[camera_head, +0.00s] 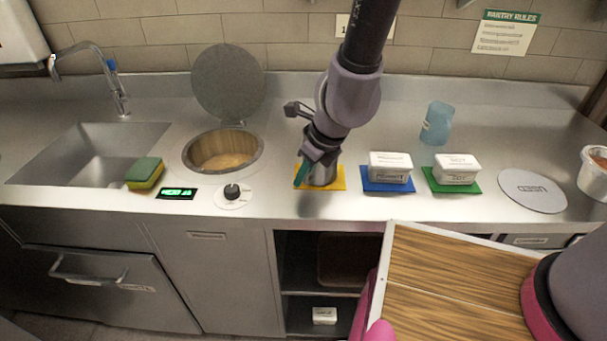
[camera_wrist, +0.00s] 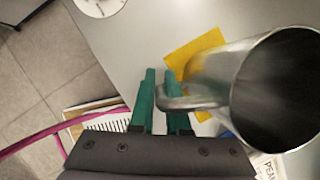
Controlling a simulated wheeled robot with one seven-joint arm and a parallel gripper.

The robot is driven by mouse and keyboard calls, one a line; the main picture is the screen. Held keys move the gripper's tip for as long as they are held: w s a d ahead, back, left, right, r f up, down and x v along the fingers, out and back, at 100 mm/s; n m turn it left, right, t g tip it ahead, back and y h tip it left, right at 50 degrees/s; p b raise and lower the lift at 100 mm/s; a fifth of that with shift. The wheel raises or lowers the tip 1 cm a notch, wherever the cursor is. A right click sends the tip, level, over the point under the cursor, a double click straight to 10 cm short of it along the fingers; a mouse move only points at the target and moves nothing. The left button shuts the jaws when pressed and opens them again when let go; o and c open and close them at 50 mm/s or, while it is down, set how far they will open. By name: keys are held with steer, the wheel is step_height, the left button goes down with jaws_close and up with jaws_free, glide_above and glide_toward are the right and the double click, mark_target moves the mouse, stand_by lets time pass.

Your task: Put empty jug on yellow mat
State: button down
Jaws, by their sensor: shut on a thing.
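The metal jug (camera_head: 324,174) is at the yellow mat (camera_head: 340,178) on the steel counter, upright or nearly so. In the wrist view the jug (camera_wrist: 272,92) shows a dark open mouth with no contents that I can make out, and the yellow mat (camera_wrist: 190,62) lies behind it. My gripper (camera_head: 303,172) is at the jug's left side. In the wrist view my gripper's green fingers (camera_wrist: 162,82) are closed on the jug's handle. I cannot tell whether the jug's base touches the mat; the jug and gripper hide part of it.
White tubs stand on a blue mat (camera_head: 388,188) and a green mat (camera_head: 437,186) to the right. A blue cup (camera_head: 437,122) stands behind them. A grey disc (camera_head: 532,191) lies farther right. An open round well (camera_head: 223,151), knob (camera_head: 232,192) and sponge (camera_head: 145,172) are left.

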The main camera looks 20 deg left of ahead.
steer(key=shift+f, duration=0.1)
steer(key=c, duration=0.9)
jaws_free()
steer(key=v, duration=0.3)
steer(key=w+v, duration=0.1)
steer(key=v, duration=0.8)
steer(key=shift+s, duration=0.55)
steer(key=shift+d, duration=0.1)
